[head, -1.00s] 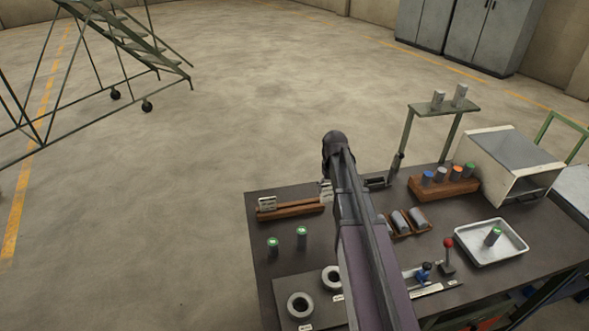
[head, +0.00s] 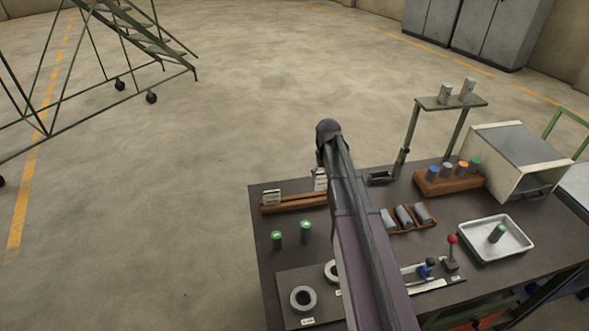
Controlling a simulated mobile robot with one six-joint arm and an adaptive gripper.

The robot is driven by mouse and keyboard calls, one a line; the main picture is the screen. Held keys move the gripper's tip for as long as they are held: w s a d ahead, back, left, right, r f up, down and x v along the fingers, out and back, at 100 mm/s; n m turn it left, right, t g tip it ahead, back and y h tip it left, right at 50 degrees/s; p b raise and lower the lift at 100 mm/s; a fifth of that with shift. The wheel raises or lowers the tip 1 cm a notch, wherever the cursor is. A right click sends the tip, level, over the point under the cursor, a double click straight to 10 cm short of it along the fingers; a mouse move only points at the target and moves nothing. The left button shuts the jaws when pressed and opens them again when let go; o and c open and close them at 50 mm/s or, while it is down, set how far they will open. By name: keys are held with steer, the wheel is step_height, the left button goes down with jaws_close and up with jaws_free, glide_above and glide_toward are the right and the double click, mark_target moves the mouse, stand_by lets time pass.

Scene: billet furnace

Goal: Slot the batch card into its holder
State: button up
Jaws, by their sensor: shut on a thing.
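A small pale card with dark print, which I take for the batch card (head: 320,181), shows just left of my arm in the head view, near the right end of a long brown wooden rail. My gripper (head: 321,170) is almost wholly hidden behind my own arm; it is shut on this card. The wooden rail (head: 298,203), seemingly the card holder, lies at the bench's far left edge. Another pale card (head: 271,197) stands upright at its left end. I cannot tell whether the held card touches the rail.
Two green-topped cylinders (head: 291,234) stand in front of the rail. Grey rings (head: 303,298) lie nearer. Grey billets (head: 404,215), a wooden rack (head: 447,181), a red-knobbed lever (head: 451,250), a metal tray (head: 495,239), a raised shelf (head: 452,103) and a furnace box (head: 515,160) are right of my arm.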

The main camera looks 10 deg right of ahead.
steer(key=w+a, duration=0.4)
steer(key=a, duration=0.5)
steer(key=shift+w+a+r+p, duration=0.3)
steer(key=shift+r+p, duration=0.1)
steer(key=shift+r, duration=0.05)
steer(key=shift+f, duration=0.2)
step_height(320, 180, down, 6)
steer(key=b, duration=0.6)
steer(key=shift+f+b, duration=2.25)
steer(key=shift+b, duration=0.2)
stand_by(1.4)
steer(key=o, duration=0.5)
steer(key=shift+o, duration=0.2)
steer(key=shift+s, duration=0.1)
stand_by(0.3)
